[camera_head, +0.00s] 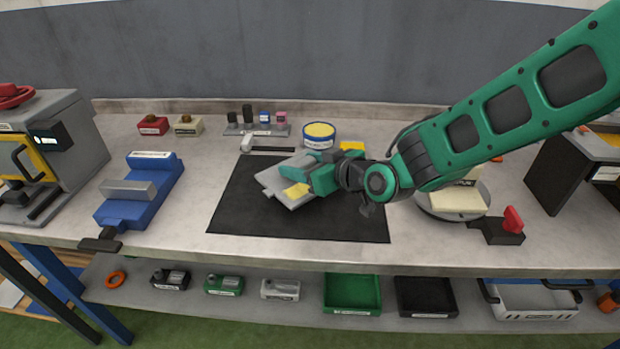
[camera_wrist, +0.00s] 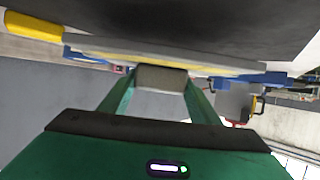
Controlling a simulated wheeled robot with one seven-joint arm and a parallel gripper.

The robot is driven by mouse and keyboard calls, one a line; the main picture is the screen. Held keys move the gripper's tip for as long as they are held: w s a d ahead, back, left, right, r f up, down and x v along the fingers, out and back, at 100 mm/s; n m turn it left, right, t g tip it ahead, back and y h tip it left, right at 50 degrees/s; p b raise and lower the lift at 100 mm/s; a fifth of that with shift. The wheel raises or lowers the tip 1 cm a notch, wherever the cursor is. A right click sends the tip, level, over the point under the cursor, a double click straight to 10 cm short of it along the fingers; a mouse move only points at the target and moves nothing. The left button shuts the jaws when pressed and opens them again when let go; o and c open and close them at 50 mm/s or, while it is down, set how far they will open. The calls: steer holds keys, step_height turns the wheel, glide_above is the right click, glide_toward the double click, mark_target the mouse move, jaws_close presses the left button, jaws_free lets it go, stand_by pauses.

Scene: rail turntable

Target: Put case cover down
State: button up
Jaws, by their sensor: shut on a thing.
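My gripper (camera_head: 306,183) is over the black mat (camera_head: 250,215) on the bench. It is shut on the case cover, a light grey flat plate (camera_head: 276,183) with a yellow patch on it. In the wrist view the gripper (camera_wrist: 161,78) has its fingers around a dark grey block, and the plate (camera_wrist: 120,46) runs edge-on across the picture, close to the dark mat surface. I cannot tell whether the plate touches the mat. My gripper hides part of the plate.
A blue vise (camera_head: 140,195) stands left of the mat. A hammer (camera_head: 265,146) and a round blue-and-yellow tin (camera_head: 319,136) lie behind it. A round turntable (camera_head: 436,210) bearing a cream part is on the right, with a red-handled clamp (camera_head: 502,228). The mat's front is clear.

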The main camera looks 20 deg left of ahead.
steer(key=shift+f, duration=1.85)
steer(key=o, duration=1.5)
steer(key=shift+f, duration=0.15)
steer(key=v, duration=1.2)
